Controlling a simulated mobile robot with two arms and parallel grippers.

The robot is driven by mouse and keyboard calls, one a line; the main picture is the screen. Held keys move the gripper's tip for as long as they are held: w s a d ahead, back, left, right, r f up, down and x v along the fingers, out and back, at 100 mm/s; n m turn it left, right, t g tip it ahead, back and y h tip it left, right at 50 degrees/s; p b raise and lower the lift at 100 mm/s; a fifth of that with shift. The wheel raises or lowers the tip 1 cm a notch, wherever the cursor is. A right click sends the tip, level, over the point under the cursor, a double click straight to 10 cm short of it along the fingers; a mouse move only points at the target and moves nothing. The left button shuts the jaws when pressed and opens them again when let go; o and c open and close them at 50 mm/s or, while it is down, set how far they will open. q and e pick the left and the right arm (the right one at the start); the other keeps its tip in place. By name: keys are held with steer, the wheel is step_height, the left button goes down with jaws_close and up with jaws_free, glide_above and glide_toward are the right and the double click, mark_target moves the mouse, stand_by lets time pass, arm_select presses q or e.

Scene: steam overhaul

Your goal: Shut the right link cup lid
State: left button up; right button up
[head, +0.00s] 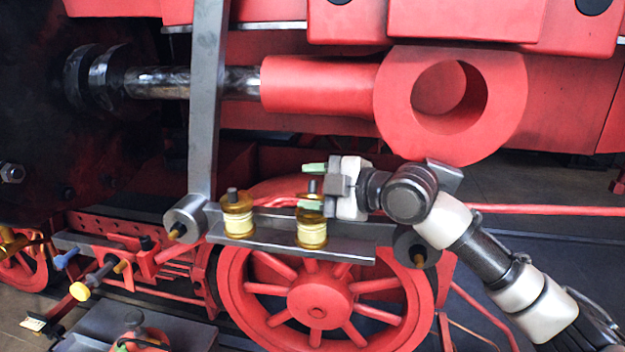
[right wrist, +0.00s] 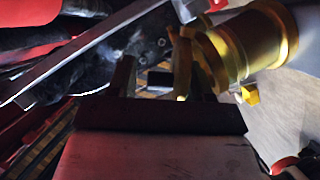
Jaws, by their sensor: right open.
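The right link cup (head: 311,232) is a brass cup with a pale band, standing on the grey link bar (head: 345,243). My right gripper (head: 313,186) is open at its top, with one green fingertip above the other. A dark knob shows between the fingertips in the head view. In the right wrist view the cup (right wrist: 255,45) fills the upper right. A gold disc (right wrist: 183,65), which looks like its lid, is seen edge-on near the fingers; contact and how far it is open cannot be told. My left gripper is not in view.
A similar left cup (head: 238,219) with a grey knob stands on the same bar. A grey upright lever (head: 207,100) rises at the left. A red rod with a ring end (head: 450,105) hangs above my right arm. A red spoked wheel (head: 320,300) is behind the bar.

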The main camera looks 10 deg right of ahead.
steer(key=c, duration=0.6)
steer(key=shift+c, duration=0.9)
steer(key=shift+s+f+n+t+b, duration=0.2)
steer(key=shift+f+n+t+b, duration=0.3)
steer(key=shift+b, duration=0.7)
steer(key=shift+s+a+r+n+y+b, duration=0.2)
steer(key=shift+n+y+b, duration=0.15)
steer(key=shift+n, duration=0.25)
steer(key=shift+r, duration=0.1)
